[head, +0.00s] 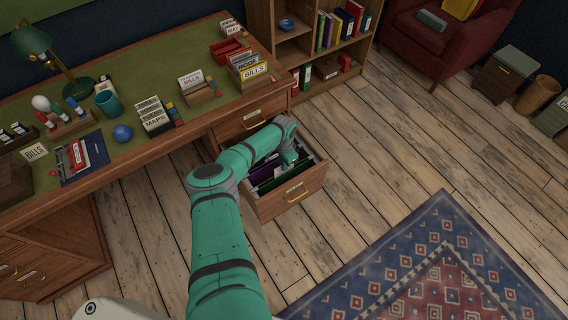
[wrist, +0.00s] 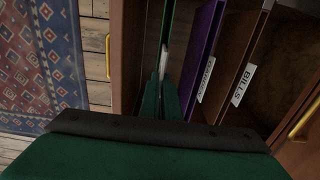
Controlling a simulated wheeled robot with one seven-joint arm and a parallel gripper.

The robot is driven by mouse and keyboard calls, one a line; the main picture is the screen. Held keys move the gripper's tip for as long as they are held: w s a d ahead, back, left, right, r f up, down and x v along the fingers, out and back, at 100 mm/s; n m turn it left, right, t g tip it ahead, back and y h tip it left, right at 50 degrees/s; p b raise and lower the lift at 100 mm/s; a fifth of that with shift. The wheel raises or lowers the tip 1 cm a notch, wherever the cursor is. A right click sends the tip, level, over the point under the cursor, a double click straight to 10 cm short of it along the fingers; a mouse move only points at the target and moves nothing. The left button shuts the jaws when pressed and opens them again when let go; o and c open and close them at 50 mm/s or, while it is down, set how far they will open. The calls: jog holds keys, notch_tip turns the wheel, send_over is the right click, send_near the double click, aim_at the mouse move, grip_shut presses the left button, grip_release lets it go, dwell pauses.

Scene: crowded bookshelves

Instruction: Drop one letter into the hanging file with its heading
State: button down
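The open drawer (head: 290,203) holds hanging files. A dark green file (wrist: 168,22) lies left of the purple one. My gripper (wrist: 163,92) points down into the drawer by the green file. Its fingers are close together on a thin white edge, seemingly a letter (wrist: 163,60), seen edge-on. In the head view my gripper (head: 289,157) is over the drawer, with its fingertips hidden.
The desk (head: 130,150) carries card boxes, a green lamp (head: 45,55), a teal mug (head: 108,103) and a blue ball (head: 122,132). A low bookshelf (head: 290,50) stands behind the drawer. Wooden floor and a patterned rug (head: 440,265) lie clear to the right.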

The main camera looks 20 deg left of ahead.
jog(key=shift+f, duration=0.5)
jog(key=c, duration=1.9)
grip_release()
jog(key=shift+r, duration=0.15)
jog(key=shift+r, duration=2.25)
jog(key=shift+d+r, duration=0.1)
jog(key=shift+r, duration=1)
jog(key=shift+s, duration=0.1)
